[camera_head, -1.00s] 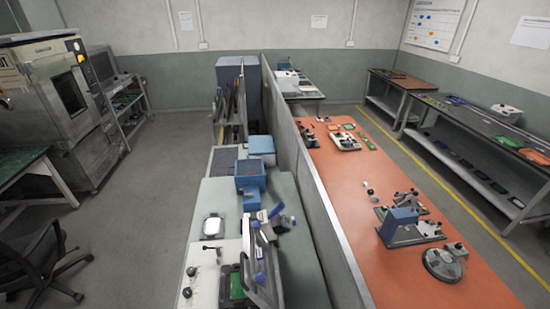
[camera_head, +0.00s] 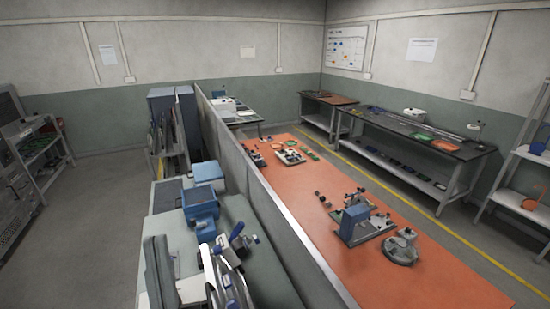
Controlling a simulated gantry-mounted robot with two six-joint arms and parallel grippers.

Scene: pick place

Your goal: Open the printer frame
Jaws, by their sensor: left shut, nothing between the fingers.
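The manual printer (camera_head: 222,283) stands on the pale green bench in the lower middle, cut off by the bottom edge. Its metal frame has blue handles, one at the upper end (camera_head: 237,229) and another just left of it. I cannot tell whether the frame is raised at all. My right gripper is not in view.
A blue device (camera_head: 200,204) stands on the bench behind the printer. A low grey partition (camera_head: 262,197) runs along its right side. Beyond it, an orange table (camera_head: 385,262) holds a blue-bodied fixture (camera_head: 355,223) and a round metal device (camera_head: 400,245).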

